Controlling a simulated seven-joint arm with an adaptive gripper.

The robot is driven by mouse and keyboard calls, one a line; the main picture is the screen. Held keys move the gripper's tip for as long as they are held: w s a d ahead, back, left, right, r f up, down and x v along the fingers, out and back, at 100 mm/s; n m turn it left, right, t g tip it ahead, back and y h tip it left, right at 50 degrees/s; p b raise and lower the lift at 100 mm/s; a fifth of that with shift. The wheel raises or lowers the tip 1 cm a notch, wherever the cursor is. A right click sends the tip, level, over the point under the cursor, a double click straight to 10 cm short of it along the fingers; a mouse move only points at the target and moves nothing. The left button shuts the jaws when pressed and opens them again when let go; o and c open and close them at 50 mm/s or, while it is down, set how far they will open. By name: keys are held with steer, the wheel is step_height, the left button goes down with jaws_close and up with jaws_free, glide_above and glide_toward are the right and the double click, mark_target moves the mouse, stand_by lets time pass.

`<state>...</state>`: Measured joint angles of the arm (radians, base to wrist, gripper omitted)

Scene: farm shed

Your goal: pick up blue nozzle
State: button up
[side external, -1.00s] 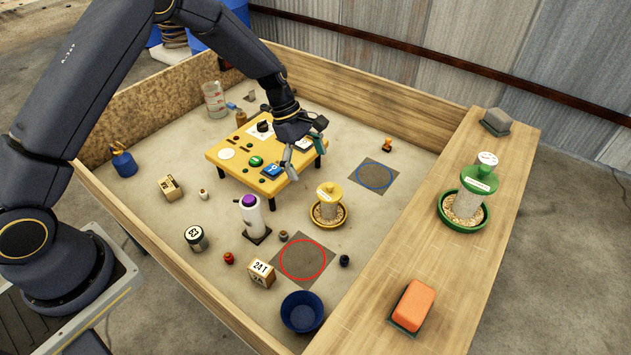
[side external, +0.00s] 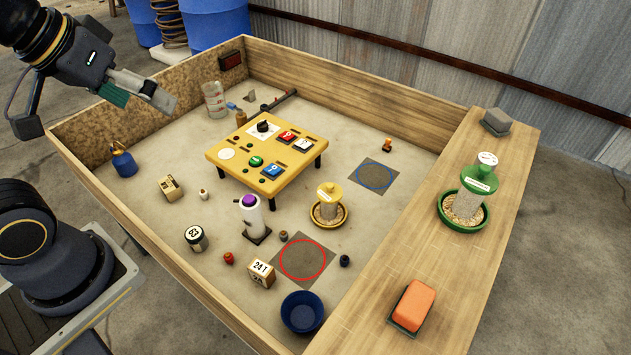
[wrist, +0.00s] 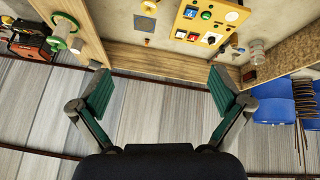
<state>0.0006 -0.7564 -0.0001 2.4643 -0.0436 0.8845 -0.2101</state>
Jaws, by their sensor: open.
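My gripper (side external: 96,115) is at the upper left of the side view, raised high near the box's left wall and far from the blue piece. In the wrist view my gripper (wrist: 161,86) is open, with nothing between its green-padded fingers.
A yellow button panel (side external: 225,155) stands mid-box. A white bottle with a purple top (side external: 252,216), a yellow feeder (side external: 329,205), a numbered block (side external: 262,273) and a blue bowl (side external: 302,312) stand near the blue piece. A wooden ledge (side external: 440,260) runs along the right.

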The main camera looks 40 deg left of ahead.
steer(key=f+m, duration=0.1)
steer(key=s+f+m, duration=0.1)
steer(key=shift+a+m+g, duration=0.3)
steer(key=shift+a+g, duration=0.05)
steer(key=shift+g, duration=0.05)
steer(key=shift+r, duration=0.1)
steer(key=c, duration=0.8)
steer(key=shift+w, duration=0.1)
